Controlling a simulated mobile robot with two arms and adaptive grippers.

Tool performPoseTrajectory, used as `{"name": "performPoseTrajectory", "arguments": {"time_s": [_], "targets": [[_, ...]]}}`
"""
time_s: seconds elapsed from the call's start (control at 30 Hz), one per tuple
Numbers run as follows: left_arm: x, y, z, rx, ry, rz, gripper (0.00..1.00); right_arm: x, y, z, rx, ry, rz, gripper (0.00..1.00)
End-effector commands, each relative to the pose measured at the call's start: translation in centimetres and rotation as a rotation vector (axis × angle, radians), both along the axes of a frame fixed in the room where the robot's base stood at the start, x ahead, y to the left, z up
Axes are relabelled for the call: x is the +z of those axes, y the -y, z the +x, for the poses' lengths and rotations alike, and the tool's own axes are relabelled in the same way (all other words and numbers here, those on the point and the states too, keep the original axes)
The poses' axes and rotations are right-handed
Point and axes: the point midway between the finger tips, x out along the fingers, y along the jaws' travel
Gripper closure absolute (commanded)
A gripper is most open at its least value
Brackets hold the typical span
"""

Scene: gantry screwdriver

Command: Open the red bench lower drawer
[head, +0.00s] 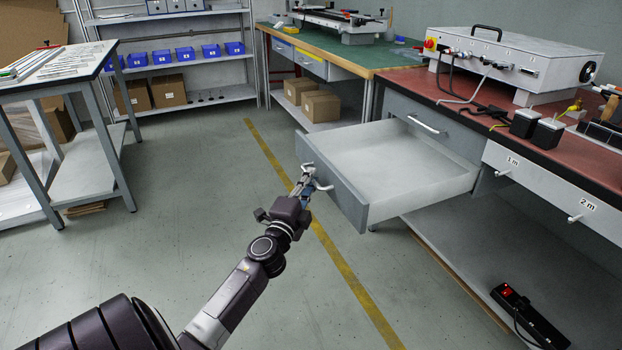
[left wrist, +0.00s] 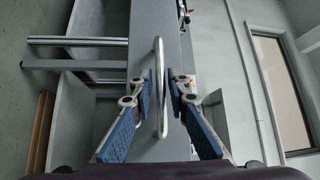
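The red bench (head: 395,82) stands at the right, with a grey cabinet under its red top. Its lower drawer (head: 335,186) is pulled far out, and its pale inside looks empty. The drawer front with its bar handle (left wrist: 158,90) shows in the left wrist view. My left gripper (head: 306,180) is at this handle in the head view. In the left wrist view its two blue-padded fingers (left wrist: 160,82) stand apart on either side of the bar, with small gaps visible. My right gripper is not in view.
A closed upper drawer with a handle (head: 423,124) sits above the open one. A white device (head: 515,60) and dark boxes stand on the bench. A black item with a red button (head: 525,312) lies on the lower shelf. The floor left of the drawer is clear.

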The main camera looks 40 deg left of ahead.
Motion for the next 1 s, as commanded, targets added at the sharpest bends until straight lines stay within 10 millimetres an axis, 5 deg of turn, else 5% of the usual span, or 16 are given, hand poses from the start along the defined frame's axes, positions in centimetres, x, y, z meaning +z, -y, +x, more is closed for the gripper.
{"name": "performPoseTrajectory", "arguments": {"time_s": [0.5,1.0], "targets": [[-1.4,3.7,-9.0,0.002,-0.001,-0.003,0.85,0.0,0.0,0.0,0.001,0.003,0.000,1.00],[-1.5,4.2,-10.1,0.001,-0.001,0.000,0.85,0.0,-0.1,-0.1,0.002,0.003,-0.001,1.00]]}}
